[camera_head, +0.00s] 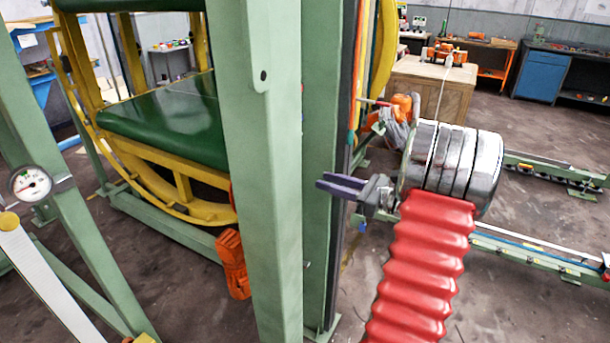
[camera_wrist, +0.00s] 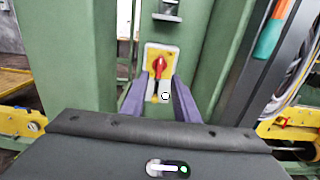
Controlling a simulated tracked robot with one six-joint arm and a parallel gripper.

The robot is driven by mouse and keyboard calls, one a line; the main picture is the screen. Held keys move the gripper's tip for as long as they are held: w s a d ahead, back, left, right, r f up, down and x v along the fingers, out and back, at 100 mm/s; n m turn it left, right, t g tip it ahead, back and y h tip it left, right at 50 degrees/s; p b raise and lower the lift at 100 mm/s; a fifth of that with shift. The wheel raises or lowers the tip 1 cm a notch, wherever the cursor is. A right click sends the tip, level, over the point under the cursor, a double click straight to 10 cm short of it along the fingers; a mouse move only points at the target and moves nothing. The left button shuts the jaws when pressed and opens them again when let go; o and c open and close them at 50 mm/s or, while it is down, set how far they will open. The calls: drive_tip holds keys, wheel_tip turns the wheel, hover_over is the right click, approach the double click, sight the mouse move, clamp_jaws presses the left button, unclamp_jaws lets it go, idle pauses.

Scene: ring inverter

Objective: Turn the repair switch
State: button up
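The repair switch is a red rotary knob (camera_wrist: 159,66) on a yellow plate (camera_wrist: 151,54) fixed to a green post, seen in the wrist view. The knob stands roughly upright. My gripper (camera_wrist: 161,78) is open, with its two purple fingers pointing at the plate, one on each side of the knob in the picture. I cannot tell how far the fingertips are from it, and nothing shows between them as held. In the head view my gripper (camera_head: 326,184) reaches left in front of the green post (camera_head: 322,90); the switch is hidden there.
A wide green post (camera_head: 262,150) stands left of my gripper. A yellow ring frame with a green platform (camera_head: 165,118) lies behind it. In the wrist view, an orange and teal handle (camera_wrist: 272,32) is at upper right. Floor at right is partly clear, with green rails (camera_head: 540,250).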

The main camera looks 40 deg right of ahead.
drive_tip(key=x, duration=0.8)
drive_tip(key=shift+w, duration=0.15)
clamp_jaws()
